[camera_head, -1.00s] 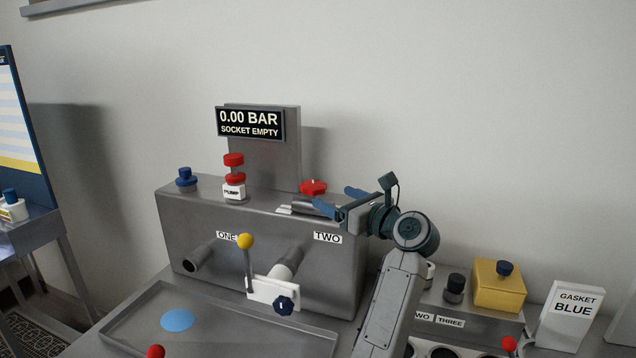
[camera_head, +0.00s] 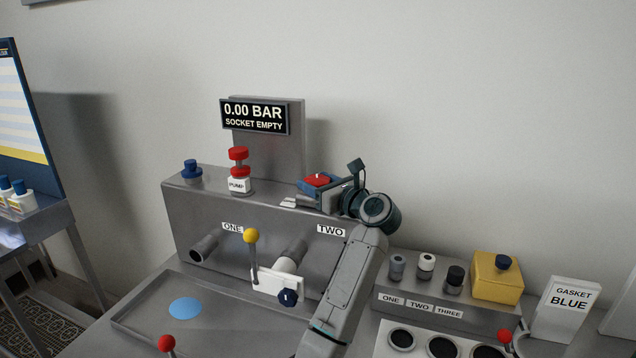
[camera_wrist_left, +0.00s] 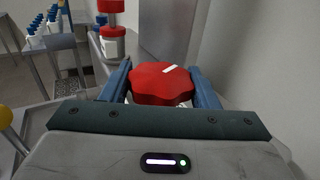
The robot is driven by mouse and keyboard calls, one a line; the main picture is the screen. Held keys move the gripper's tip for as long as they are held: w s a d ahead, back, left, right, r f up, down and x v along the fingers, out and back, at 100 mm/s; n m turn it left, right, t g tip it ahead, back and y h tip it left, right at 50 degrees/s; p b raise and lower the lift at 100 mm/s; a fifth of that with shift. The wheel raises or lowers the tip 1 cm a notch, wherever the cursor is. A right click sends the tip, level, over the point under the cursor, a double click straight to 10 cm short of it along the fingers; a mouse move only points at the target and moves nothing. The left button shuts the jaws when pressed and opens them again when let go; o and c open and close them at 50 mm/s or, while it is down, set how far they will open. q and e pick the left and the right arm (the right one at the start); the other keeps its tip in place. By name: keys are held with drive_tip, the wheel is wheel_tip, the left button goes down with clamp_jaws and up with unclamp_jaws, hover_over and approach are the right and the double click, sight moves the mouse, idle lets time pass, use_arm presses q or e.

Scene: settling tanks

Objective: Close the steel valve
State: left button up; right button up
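A red lobed valve knob with a white mark (camera_head: 317,180) stands on top of the grey steel console, above the TWO label. In the left wrist view the red knob (camera_wrist_left: 162,84) lies between the blue fingers of my left gripper (camera_wrist_left: 163,86), one on each side. The fingers are spread about the knob's width; whether they press on it I cannot tell. In the head view my left gripper (camera_head: 316,187) reaches the knob from the right and partly hides it. The valve body below the knob is mostly hidden. My right gripper is not in view.
A red PUMP button (camera_head: 238,170) and a blue knob (camera_head: 192,171) stand left on the console. A yellow-tipped lever (camera_head: 251,237) and white fitting (camera_head: 280,283) sit in front. A rack (camera_head: 445,317) with small plugs and a yellow box (camera_head: 497,277) are right.

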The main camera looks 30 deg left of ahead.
use_arm(q)
drive_tip(key=c, duration=0.3)
drive_tip(key=shift+s+m+t+h+b, duration=0.1)
drive_tip(key=shift+m+t+h+b, duration=0.35)
drive_tip(key=shift+m+t, duration=0.55)
drive_tip(key=shift+c, duration=0.2)
drive_tip(key=shift+m+t+h+p, duration=0.45)
drive_tip(key=shift+m+t+h, duration=0.85)
drive_tip(key=shift+t, duration=0.9)
drive_tip(key=o, duration=1)
drive_tip(key=shift+d, duration=0.1)
drive_tip(key=shift+s+d, duration=0.2)
drive_tip(key=shift+d, duration=0.05)
drive_tip(key=v, duration=1)
